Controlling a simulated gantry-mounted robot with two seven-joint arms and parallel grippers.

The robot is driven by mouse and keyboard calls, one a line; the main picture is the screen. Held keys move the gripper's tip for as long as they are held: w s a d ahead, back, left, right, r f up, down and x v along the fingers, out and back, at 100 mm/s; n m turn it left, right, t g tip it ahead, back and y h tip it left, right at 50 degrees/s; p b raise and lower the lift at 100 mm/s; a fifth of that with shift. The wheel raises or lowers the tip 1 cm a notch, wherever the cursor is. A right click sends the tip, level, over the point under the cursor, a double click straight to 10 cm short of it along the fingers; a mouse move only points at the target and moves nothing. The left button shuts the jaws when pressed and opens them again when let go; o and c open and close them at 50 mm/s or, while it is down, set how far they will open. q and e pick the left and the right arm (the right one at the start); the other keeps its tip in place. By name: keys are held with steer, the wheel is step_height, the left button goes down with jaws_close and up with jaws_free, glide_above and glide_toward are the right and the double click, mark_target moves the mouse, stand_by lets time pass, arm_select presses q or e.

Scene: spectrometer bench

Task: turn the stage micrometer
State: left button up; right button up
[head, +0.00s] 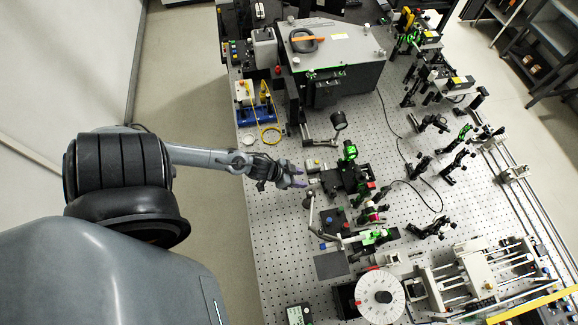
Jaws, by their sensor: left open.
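My left gripper (296,177) reaches in from the left over the perforated optical bench (270,220). It is open, with its fingertips pointing right. Just beyond the fingertips stands a dark translation stage (345,176) with green-lit mounts on it. A small light-coloured knob, likely the stage micrometer (313,180), sits on the stage's left side, close to the fingertips. I cannot tell whether the fingers touch it. My right gripper is not in view.
A large grey spectrometer box (337,50) stands at the back. A post with a round lens (338,120) rises behind the stage. A ball-topped lever (308,203) stands just in front of the gripper. A white dial (380,296) is at the front.

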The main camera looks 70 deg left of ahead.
arm_select(q)
steer(key=shift+v, duration=2.9)
steer(key=shift+d, duration=0.1)
